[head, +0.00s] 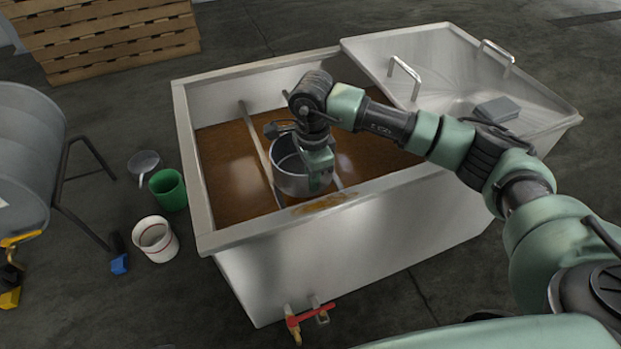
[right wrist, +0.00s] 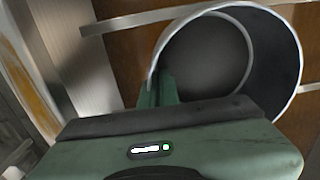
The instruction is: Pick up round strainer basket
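The round strainer basket (head: 291,181) is a grey metal, open-topped cylinder inside the open stirred tank (head: 340,249), over the brown liquid and beside thin metal bars. It also shows in the right wrist view (right wrist: 293,60), with its round rim and dark inside. My right gripper (head: 319,168) reaches down to the basket's near right wall. In the right wrist view its green fingers (right wrist: 160,90) are close together with the rim between them, so it looks shut on the wall. The basket's underside is hidden. My left gripper is not in view.
A metal lid with two handles (head: 440,70) covers the tank's right part, with a grey box (head: 497,109) on it. A green bucket (head: 168,189), a white bucket (head: 156,239) and a ladle-like strainer (head: 143,163) stand left on the floor. A red-handled valve (head: 309,316) juts from the front.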

